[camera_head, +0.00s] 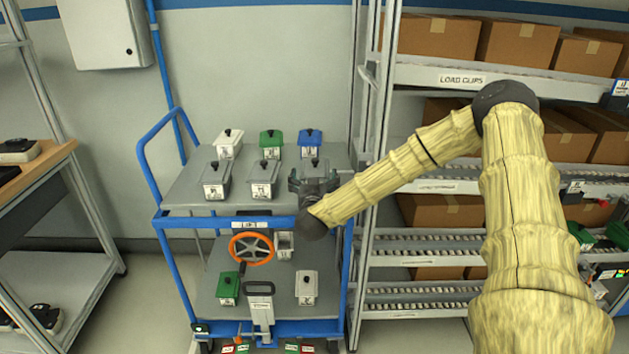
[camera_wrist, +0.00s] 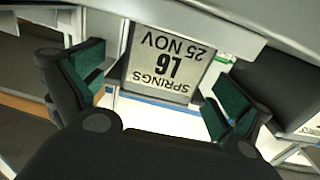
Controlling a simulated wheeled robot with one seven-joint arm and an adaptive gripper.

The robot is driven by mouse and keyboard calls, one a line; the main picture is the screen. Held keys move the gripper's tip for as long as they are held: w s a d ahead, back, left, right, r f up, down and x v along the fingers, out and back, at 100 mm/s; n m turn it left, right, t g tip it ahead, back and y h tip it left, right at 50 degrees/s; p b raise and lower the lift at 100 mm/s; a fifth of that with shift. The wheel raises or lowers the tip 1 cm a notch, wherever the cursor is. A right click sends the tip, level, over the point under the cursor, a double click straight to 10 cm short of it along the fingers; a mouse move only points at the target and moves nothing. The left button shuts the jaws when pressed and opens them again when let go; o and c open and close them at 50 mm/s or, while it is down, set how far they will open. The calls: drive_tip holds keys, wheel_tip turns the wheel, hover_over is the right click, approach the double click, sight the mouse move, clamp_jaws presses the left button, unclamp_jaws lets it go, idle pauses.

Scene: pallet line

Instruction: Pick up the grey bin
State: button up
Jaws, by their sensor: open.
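Three grey bins stand in the front row on the cart's top shelf: a left one (camera_head: 216,182), a middle one (camera_head: 263,180) and a right one (camera_head: 313,164) partly hidden by my gripper. My gripper (camera_head: 314,183) is at the front of the right grey bin. Whether the pads touch the bin I cannot tell.
White (camera_head: 228,146), green (camera_head: 270,146) and blue (camera_head: 310,146) bins stand behind the grey ones. The blue-framed cart (camera_head: 173,222) has an orange handwheel (camera_head: 251,249) in front and more bins below. A rack (camera_head: 415,187) with cardboard boxes stands close on the right.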

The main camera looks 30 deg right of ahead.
sight(315, 168)
drive_tip(key=shift+x, duration=2)
drive_tip(key=shift+d, duration=0.1)
drive_tip(key=shift+s, duration=0.1)
drive_tip(key=c, duration=1.6)
drive_tip(key=shift+c, duration=0.6)
drive_tip(key=shift+r, duration=0.15)
